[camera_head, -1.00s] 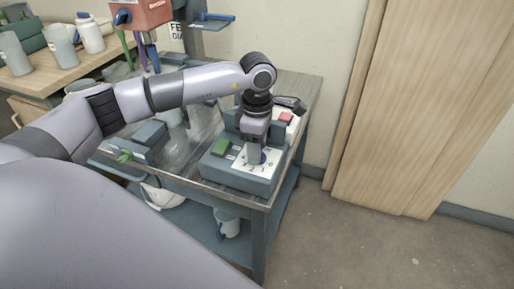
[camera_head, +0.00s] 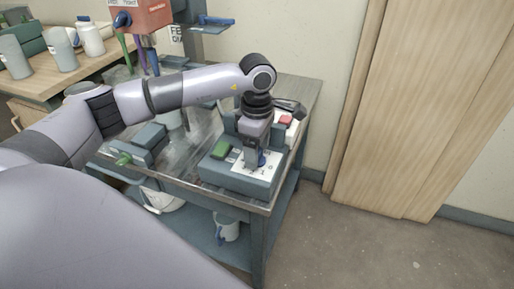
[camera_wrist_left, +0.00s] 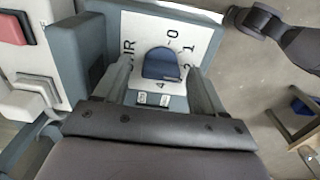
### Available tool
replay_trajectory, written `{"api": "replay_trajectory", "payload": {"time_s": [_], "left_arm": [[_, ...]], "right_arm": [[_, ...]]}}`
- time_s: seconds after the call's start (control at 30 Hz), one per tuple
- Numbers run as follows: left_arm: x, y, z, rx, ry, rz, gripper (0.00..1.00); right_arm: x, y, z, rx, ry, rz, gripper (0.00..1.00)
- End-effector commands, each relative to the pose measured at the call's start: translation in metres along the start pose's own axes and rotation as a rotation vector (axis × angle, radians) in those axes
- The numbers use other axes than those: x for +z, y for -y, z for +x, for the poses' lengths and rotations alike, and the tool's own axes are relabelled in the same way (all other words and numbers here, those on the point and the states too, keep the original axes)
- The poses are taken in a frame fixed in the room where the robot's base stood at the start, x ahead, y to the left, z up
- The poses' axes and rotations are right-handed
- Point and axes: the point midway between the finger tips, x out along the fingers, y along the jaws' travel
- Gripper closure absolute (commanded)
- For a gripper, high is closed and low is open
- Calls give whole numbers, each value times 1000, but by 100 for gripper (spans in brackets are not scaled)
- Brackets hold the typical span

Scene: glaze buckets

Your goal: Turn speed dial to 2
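The speed dial is a blue knob (camera_wrist_left: 161,64) on a white numbered plate (camera_wrist_left: 190,38) of a grey-blue control box (camera_head: 238,180). My left gripper (camera_wrist_left: 162,84) is open, with one finger on either side of the knob's near side and gaps visible between. In the head view the left gripper (camera_head: 251,163) points down over the plate, and part of the blue knob (camera_head: 262,159) shows beside it.
A green button (camera_head: 221,150) is left of the plate, and a red button (camera_head: 286,120) is behind it. The box stands near the front right of a grey cart (camera_head: 185,160). A wooden bench with containers is at the far left. Floor right of the cart is clear.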

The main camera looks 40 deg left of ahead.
Motion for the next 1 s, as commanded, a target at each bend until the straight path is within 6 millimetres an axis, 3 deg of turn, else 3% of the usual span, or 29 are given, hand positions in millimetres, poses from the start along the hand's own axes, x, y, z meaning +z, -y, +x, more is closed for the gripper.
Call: {"api": "replay_trajectory", "payload": {"time_s": [0.27,0.7,1.0], "left_arm": [[0,0,-6,-1,-1,0,30],[0,0,-67,0,-1,0,30],[0,0,-71,-2,-1,0,30]], "right_arm": [[0,0,0,0,0,0,100],[-2,0,-2,1,0,0,100],[-2,0,-2,1,1,0,100]]}}
